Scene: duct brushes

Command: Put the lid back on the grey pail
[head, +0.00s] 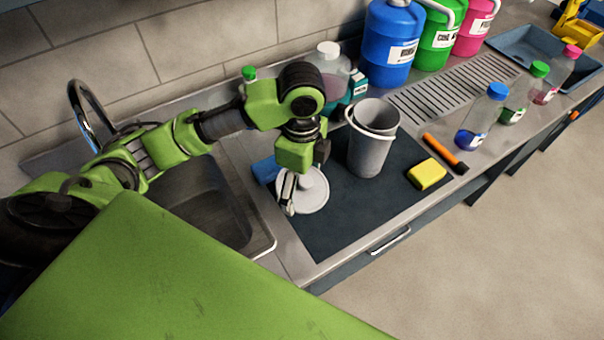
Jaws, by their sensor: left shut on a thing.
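The grey pail (368,155) stands upright and open on the dark mat, with its handle lying around the rim. The round light-grey lid (311,194) is to the left of the pail and apart from it. My left gripper (288,198) reaches down at the lid's left side and is shut on the lid; its fingers cover part of the lid's left edge. I cannot tell whether the lid touches the mat. My right gripper is not in view.
A yellow sponge (427,174) and an orange-handled brush (445,153) lie right of the pail. A blue cloth (266,171) lies left of the lid. The sink (205,200) is at left. Bottles stand behind and to the right. The mat's front (325,238) is clear.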

